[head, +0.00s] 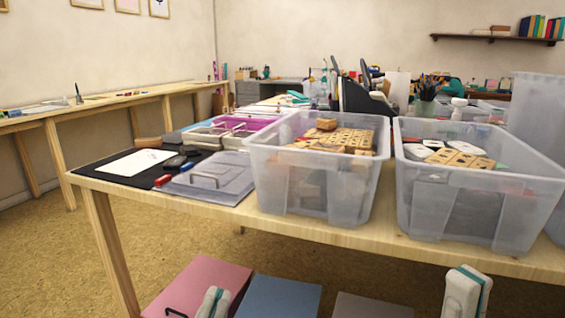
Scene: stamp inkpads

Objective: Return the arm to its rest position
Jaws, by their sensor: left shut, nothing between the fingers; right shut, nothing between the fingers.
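My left gripper (211,301) shows at the bottom edge, in front of a pink box. It is white and grey, shut and empty, low in front of the table. My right gripper (466,291) is at the bottom right, white with a teal stripe. It is shut and empty, in front of and below the table's front edge. Both are apart from the things on the table. Most of both arms is out of view.
The wooden table (323,233) carries two clear bins, a left one (308,196) with wooden stamps (340,139) and a right one (480,210). A grey inkpad lid (207,184) lies left of them. Pink (215,272) and blue (278,297) boxes stand below. Floor at left is clear.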

